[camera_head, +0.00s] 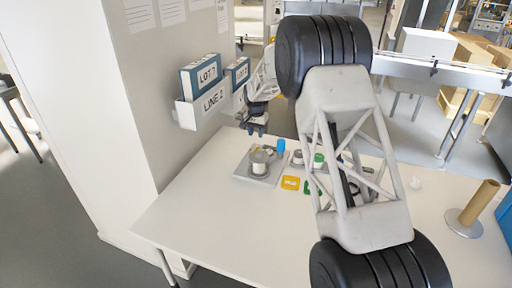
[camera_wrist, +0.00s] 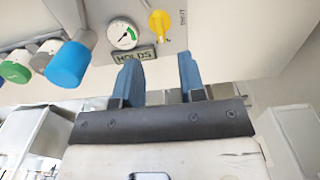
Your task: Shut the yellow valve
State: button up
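The yellow valve (camera_wrist: 160,23) shows in the wrist view at the top, on a pale panel beside a round gauge (camera_wrist: 122,34) and a small display that seems to read HOLDS (camera_wrist: 135,57). The word SHUT (camera_wrist: 183,18) is printed to the right of the valve. My gripper (camera_wrist: 161,74) has its two blue fingers apart with nothing between them, and the valve lies beyond the fingertips, apart from them. In the head view my gripper (camera_head: 257,128) hangs above the back of the white table, near a square grey plate; the valve is too small to make out clearly there.
In the wrist view a blue-capped container (camera_wrist: 68,65) and a green-capped one (camera_wrist: 16,71) stand left of the gauge. A wall rack (camera_head: 190,116) holds boxes. The table's front left is clear.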

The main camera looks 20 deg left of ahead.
jog(key=shift+f, duration=0.1)
jog(key=shift+f, duration=3.85)
grip_shut()
